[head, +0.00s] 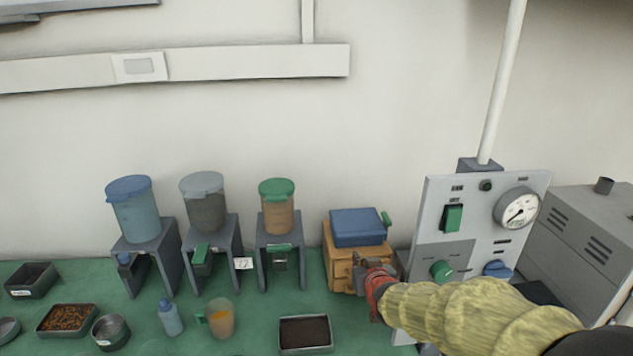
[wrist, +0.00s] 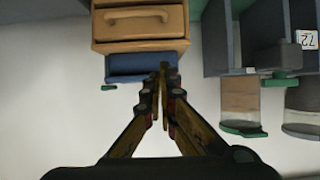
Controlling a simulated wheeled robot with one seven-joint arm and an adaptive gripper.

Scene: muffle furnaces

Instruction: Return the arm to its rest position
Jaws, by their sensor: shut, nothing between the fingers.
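My gripper (head: 364,272) is in front of the small wooden drawer box in the head view, at the end of my yellow-sleeved arm reaching in from the lower right. In the wrist view my gripper (wrist: 162,72) has its fingers together with nothing between them. The wooden drawer box (head: 341,272) has a blue top (head: 357,227) and stands against the wall. In the wrist view the picture is upside down, and the box's drawer front with its handle (wrist: 138,17) shows at the top. My arm hides part of the box's right side and the control panel's lower part.
A control panel (head: 462,217) with a gauge, switch and knobs stands close to my arm, with a grey furnace (head: 590,235) at right. Several hoppers on stands, including a green-lidded one (head: 277,206), are to the left. A tray (head: 305,349), a cup (head: 221,320) and a bottle (head: 170,318) stand on the green bench.

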